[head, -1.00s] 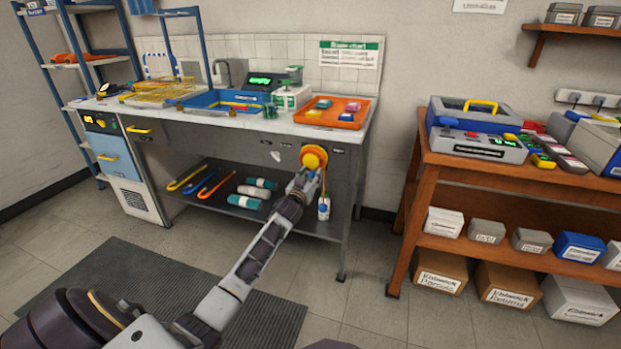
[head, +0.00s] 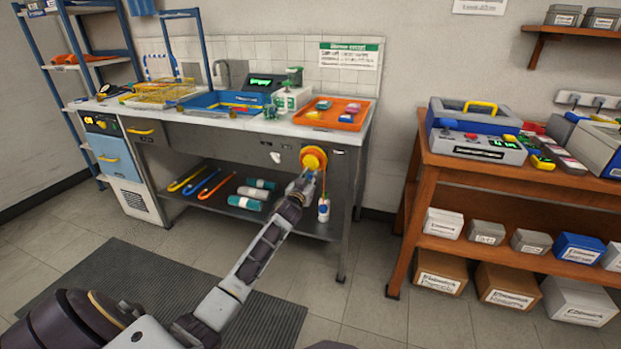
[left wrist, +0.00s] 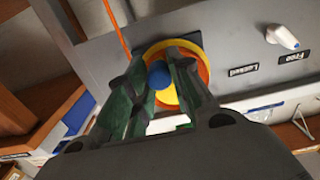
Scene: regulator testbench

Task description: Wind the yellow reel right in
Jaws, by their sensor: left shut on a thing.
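The yellow reel (head: 312,157) with an orange rim is mounted on the front of the grey bench, at its right end. It also shows in the left wrist view (left wrist: 187,48). A blue round knob (left wrist: 159,74) sits in front of the reel face, between the fingers of my left gripper (head: 308,178). My left gripper is shut on this knob. An orange cord (left wrist: 116,28) runs from the reel, and a small white and blue weight (head: 323,209) hangs below it in the head view. The fingers hide part of the reel. My right gripper is out of view.
A white pointed knob (left wrist: 283,35) is on the panel beside the reel. An orange tray (head: 335,122) stands on the bench top above. The bench's lower shelf holds hooks and rolls. A wooden shelf unit (head: 415,200) stands to the right, with clear floor between.

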